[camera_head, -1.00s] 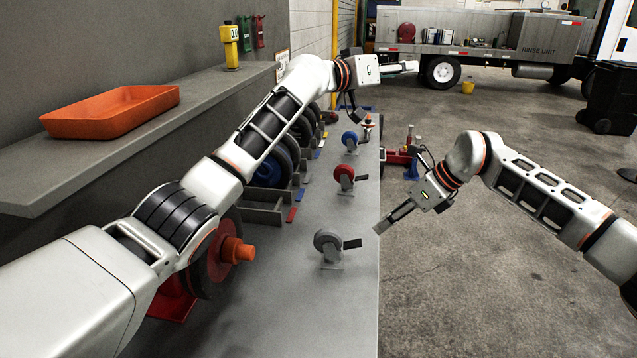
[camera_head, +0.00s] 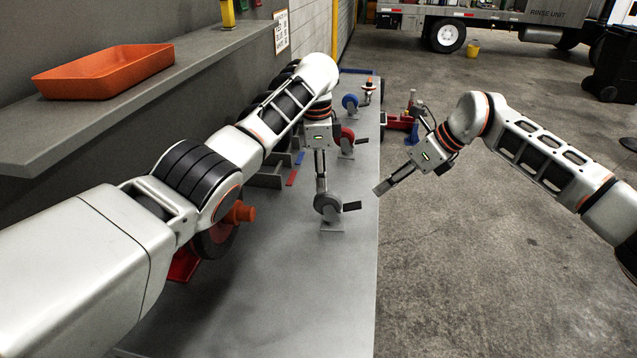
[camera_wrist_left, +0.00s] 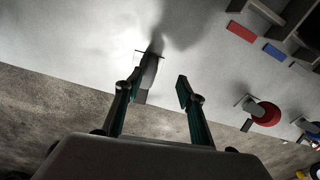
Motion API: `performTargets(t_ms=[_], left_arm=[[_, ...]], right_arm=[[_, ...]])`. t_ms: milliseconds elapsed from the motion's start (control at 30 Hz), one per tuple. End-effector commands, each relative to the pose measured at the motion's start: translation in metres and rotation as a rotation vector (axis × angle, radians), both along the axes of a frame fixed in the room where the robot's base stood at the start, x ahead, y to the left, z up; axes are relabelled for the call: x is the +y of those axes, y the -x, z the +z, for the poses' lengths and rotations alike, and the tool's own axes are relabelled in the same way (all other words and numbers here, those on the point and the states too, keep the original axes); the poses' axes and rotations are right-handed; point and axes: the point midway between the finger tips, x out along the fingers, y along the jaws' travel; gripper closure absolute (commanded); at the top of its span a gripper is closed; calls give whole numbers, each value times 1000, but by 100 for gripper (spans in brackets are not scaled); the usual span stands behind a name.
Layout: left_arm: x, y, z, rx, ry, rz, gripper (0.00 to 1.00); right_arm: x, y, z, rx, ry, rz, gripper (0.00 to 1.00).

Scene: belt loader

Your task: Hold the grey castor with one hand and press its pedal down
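The grey castor (camera_head: 327,206) stands on the grey bench, with its dark pedal (camera_head: 351,206) sticking out to the right. My left gripper (camera_head: 321,184) points down just above and partly in front of the castor's top. In the left wrist view the left gripper (camera_wrist_left: 160,90) is open, its two fingers apart. The grey castor (camera_wrist_left: 149,70) shows there close to the left-hand finger, partly hidden by it; I cannot tell if they touch. My right gripper (camera_head: 382,187) is off the bench's right edge, pointing left toward the pedal and apart from it. Its finger opening is unclear.
A red castor (camera_head: 346,138) and a blue castor (camera_head: 350,102) stand farther back on the bench (camera_head: 290,290). An orange tray (camera_head: 105,72) lies on the left shelf. A wheel with an orange hub (camera_head: 240,213) is beside my left arm. The near bench is clear.

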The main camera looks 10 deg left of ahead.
Motion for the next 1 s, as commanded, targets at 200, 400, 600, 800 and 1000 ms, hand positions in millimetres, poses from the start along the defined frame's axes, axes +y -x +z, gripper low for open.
performTargets(t_ms=[200,400,600,800,1000], left_arm=[[4,18,-18,67,-47,-81,61],[4,19,-42,69,-49,-82,61],[4,19,-71,69,-48,-80,61],[3,18,-88,67,-47,-80,61],[4,18,-92,65,-46,-81,61]], right_arm=[[0,0,0,0,0,0,72],[0,0,0,0,0,0,72],[0,0,0,0,0,0,72],[0,0,0,0,0,0,72],[0,0,0,0,0,0,72]])
